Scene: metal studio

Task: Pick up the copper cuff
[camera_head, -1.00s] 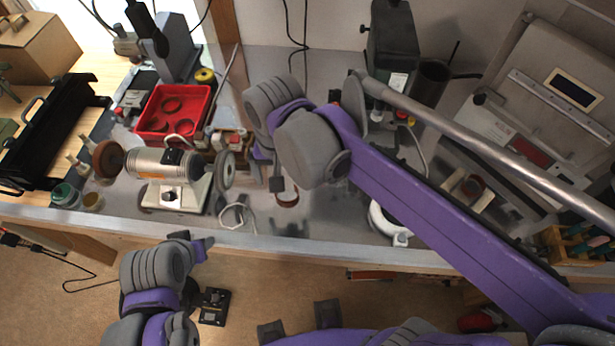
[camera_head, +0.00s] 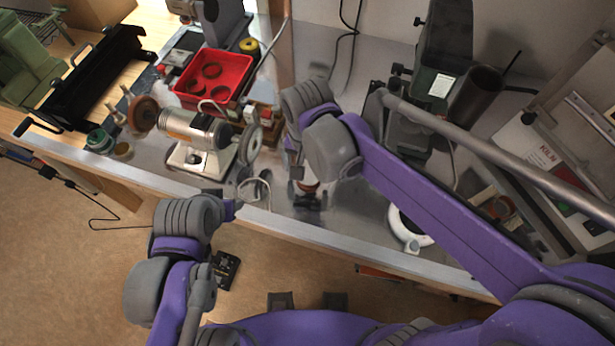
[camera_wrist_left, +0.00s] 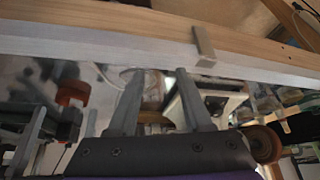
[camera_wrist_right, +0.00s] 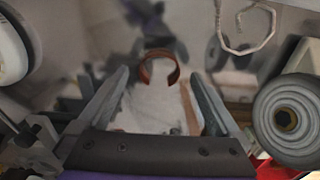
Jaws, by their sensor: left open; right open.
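The copper cuff (camera_wrist_right: 160,68) is a C-shaped copper-coloured band on the metal bench top. In the right wrist view it lies between and just beyond the fingertips of my right gripper (camera_wrist_right: 154,76), which is open and empty. In the head view the cuff (camera_head: 308,186) shows only in part beneath my right gripper (camera_head: 307,194). A copper-coloured ring, probably the same cuff, shows at the left of the left wrist view (camera_wrist_left: 72,92). My left gripper (camera_head: 230,210) is open and empty by the bench's front edge; its fingers show in the left wrist view (camera_wrist_left: 159,74).
A grinder (camera_head: 195,135) with a white cable stands left of the cuff. A red tray (camera_head: 214,77) with rings lies behind it. A white ring-shaped object (camera_head: 408,228) lies to the right. A dark machine (camera_head: 440,90) stands at the back.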

